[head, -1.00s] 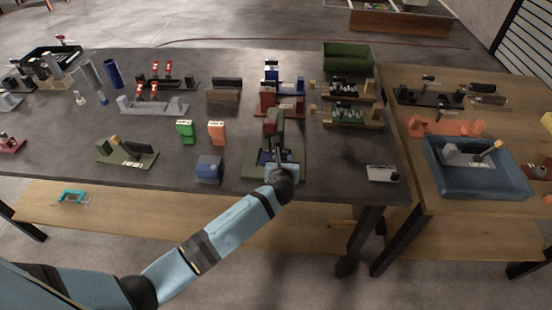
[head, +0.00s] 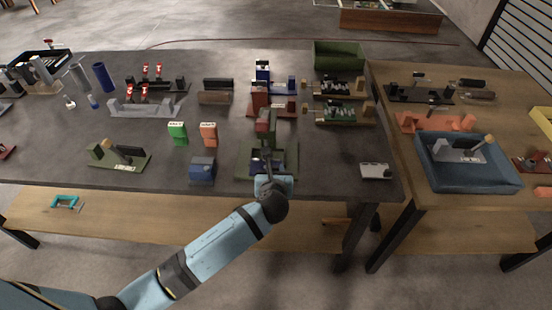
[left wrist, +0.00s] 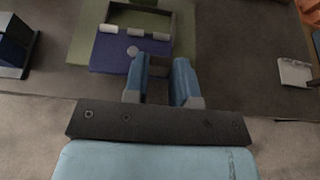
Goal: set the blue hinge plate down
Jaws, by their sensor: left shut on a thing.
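The blue hinge plate (left wrist: 112,52) shows in the left wrist view as a flat blue-violet piece with a white round spot. It is over the green fixture (left wrist: 183,48), with light hinge knuckles along its far edge. In the head view the plate (head: 256,164) is partly hidden by my arm, at the front of the green fixture (head: 242,170). My left gripper (left wrist: 160,70) is shut on the plate at its right side, its blue fingers close together. It also shows in the head view (head: 272,178). I cannot tell whether the plate touches the fixture. My right gripper is not in view.
A blue block (head: 202,170) stands left of the fixture, and a white-grey part (head: 375,171) lies to its right. Green (head: 178,133) and orange (head: 209,133) blocks stand behind. The dark table (head: 325,165) is clear between the fixture and the grey part.

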